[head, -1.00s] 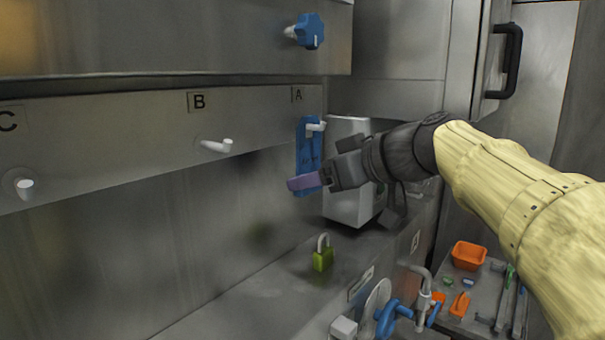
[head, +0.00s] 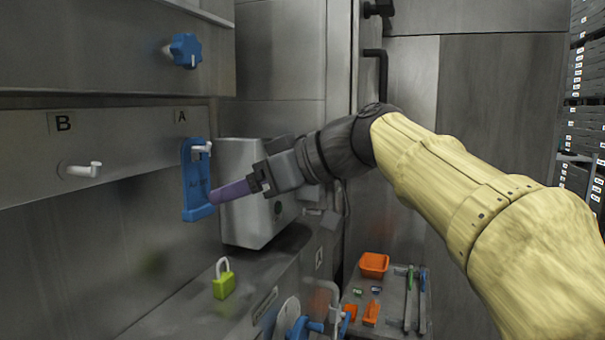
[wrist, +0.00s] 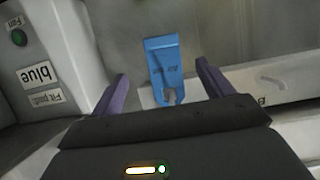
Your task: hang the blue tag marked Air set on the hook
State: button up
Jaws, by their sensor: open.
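The blue tag (head: 194,178) hangs upright at the hook (head: 203,150) under the label A, with the white hook end showing in front of its upper part. Small lettering on the tag is too blurred to read surely. My gripper (head: 232,192) is open, at the tag's lower right in the head view, where one purple finger overlaps or nearly meets the tag's edge. In the wrist view the tag (wrist: 165,58) shows beyond and between the two spread fingers, with a gap on each side. Whether a finger touches it, I cannot tell.
A grey box (head: 248,215) stands right behind my gripper. A green padlock (head: 223,284) stands on the ledge below. Another hook (head: 82,170) under B is empty. A blue knob (head: 185,50) sticks out above. An orange bin (head: 374,264) and tools lie on a lower tray.

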jog(key=v, duration=0.9)
jog(key=shift+s+d+b, duration=0.15)
jog(key=shift+d+b, duration=0.1)
jog(key=shift+b, duration=0.2)
jog(key=shift+r, duration=0.1)
jog(key=w+d+f+m+h, duration=0.2)
jog(key=f+m, duration=0.1)
jog(key=f, duration=0.5)
jog(key=w+d+f+m+h, duration=0.2)
jog(key=f+m, duration=0.1)
jog(key=f, duration=0.6)
jog(key=w+d+f+m+h, duration=0.2)
jog(key=f+m, duration=0.1)
jog(key=f, duration=0.5)
jog(key=s+d+f+m+h, duration=0.1)
jog(key=s+f, duration=0.3)
jog(key=f, duration=0.5)
jog(key=s+d+f+m+g+h, duration=0.1)
jog(key=s+d+f+m+h, duration=0.1)
jog(key=f, duration=0.6)
jog(key=s+d+f+m+g+h, duration=0.1)
jog(key=s+d+f+h, duration=0.2)
jog(key=s+f, duration=0.5)
jog(key=shift+d+f, duration=0.8)
jog(key=shift+d, duration=0.05)
jog(key=shift+w, duration=0.1)
